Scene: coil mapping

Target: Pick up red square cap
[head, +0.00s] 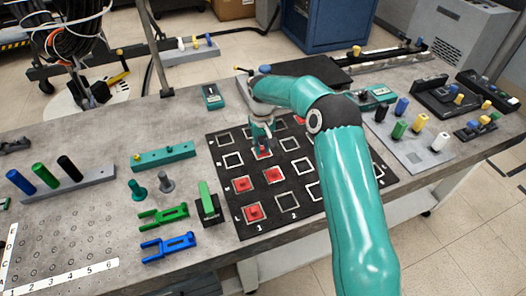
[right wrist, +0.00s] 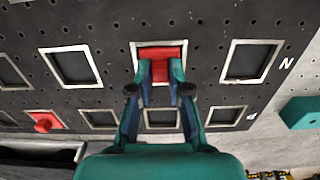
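My right gripper (head: 261,135) points down over the black grid mat (head: 225,143), its fingers at a red square cap (head: 264,153). In the right wrist view, the fingers of my right gripper (right wrist: 161,72) are close together, one on each side of the knob of this red square cap (right wrist: 160,52). The cap lies within a white square outline, and the fingers hide part of it. Other red caps sit on the mat, at the near-left corner (head: 254,212) and in nearby squares (head: 243,184) (head: 274,174). My left gripper is not in view.
Left of the mat stand a green and black block (head: 208,203), green forks (head: 163,216) and blue forks (head: 167,248). A teal bar (head: 163,157) lies behind them. Colored pegs (head: 399,129) stand on a grey plate at the right. My right arm covers part of the mat.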

